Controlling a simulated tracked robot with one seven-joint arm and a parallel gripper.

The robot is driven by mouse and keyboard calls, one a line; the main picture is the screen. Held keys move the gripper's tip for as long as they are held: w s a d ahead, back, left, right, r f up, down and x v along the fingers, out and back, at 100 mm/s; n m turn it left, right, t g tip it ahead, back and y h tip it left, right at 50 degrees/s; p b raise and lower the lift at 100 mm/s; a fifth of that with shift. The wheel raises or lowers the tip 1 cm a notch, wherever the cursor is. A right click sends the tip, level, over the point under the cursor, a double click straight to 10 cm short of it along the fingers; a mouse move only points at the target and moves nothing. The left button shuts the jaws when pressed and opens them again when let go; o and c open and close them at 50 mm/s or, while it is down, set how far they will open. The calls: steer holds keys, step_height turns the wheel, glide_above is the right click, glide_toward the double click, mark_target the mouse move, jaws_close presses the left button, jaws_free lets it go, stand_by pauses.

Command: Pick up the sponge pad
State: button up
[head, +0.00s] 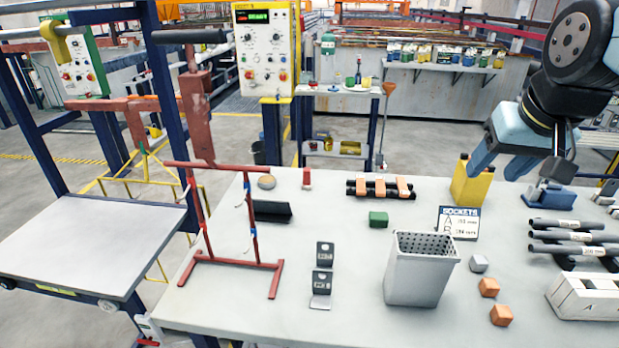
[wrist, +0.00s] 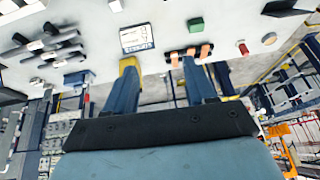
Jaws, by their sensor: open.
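A small green block (head: 378,219), which looks like the sponge pad, lies on the grey table in the head view, left of the sign and in front of the rack of orange clips. It also shows near the top of the wrist view (wrist: 196,25). My gripper (head: 498,171) is open and empty, raised near the yellow holder at the back right of the table. In the wrist view its two blue fingers (wrist: 163,70) are spread apart, with the green block beyond them. The gripper does not touch the block.
The yellow holder (head: 472,184), the sockets sign (head: 459,222) and a grey perforated bin (head: 419,270) stand right of the block. The orange-clip rack (head: 380,188) lies behind it. A red frame (head: 252,225) stands at left.

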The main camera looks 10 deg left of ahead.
steer(key=w+a+r+g+y, duration=0.15)
steer(key=w+a, duration=0.25)
steer(key=w, duration=0.7)
steer(key=g+h, duration=0.2)
steer(key=g, duration=0.2)
glide_above(307, 169)
step_height(307, 169, down, 14)
steer(key=f, duration=0.8)
steer(key=shift+w+d+f, duration=0.2)
steer(key=shift+w+f, duration=0.05)
steer(key=shift+f, duration=0.05)
steer(key=shift+s+a+f, duration=0.1)
steer(key=shift+f, duration=1.2)
steer(key=shift+s+a+f, duration=0.1)
steer(key=shift+f, duration=1.15)
jaws_close()
